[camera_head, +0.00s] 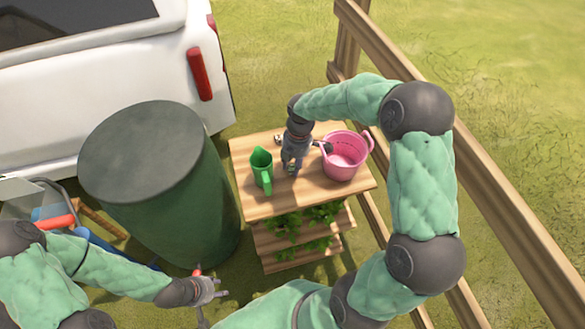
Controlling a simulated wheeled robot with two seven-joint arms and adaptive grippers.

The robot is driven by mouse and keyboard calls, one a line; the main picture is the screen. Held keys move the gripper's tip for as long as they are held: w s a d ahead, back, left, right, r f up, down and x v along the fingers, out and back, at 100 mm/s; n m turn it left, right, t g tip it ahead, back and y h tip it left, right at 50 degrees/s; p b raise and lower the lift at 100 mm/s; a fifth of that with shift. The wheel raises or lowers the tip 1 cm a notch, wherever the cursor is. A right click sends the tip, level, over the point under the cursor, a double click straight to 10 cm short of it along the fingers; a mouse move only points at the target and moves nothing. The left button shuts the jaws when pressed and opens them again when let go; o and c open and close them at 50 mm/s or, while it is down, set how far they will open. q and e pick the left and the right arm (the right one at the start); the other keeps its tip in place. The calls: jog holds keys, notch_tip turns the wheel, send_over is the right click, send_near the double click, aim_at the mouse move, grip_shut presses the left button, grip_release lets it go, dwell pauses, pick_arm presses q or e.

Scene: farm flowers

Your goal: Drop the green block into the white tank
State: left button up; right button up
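My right gripper (291,168) points down just above the wooden stand's top (268,205), between a green jug (260,160) and a pink bucket (343,160). A tiny greenish patch shows at its fingertips; I cannot tell whether it is the green block or whether the fingers hold it. I cannot make out the green block anywhere else. No white tank is clearly seen; the large white thing is a vehicle (120,75).
The barrel stands close to the left of the stand. Potted plants (300,222) fill the stand's lower shelf. A wooden fence (490,185) runs along the right, behind my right arm. A wheelbarrow-like thing (40,200) sits at the far left. Open grass lies beyond the fence.

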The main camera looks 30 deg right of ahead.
aim_at(291, 168)
jog(key=shift+r, duration=0.15)
jog(key=shift+c, duration=0.4)
jog(key=shift+r+p, duration=0.5)
jog(key=shift+r, duration=0.15)
notch_tip(291, 168, up, 2)
jog(key=shift+s+a+r+p, duration=0.1)
jog(key=shift+a+r+p, duration=0.1)
jog(key=shift+p, duration=0.5)
jog(key=s+a+r+p, duration=0.4)
jog(key=s+a+r, duration=0.5)
jog(key=shift+s+a+p, duration=0.35)
jog(key=shift+a+p, duration=0.05)
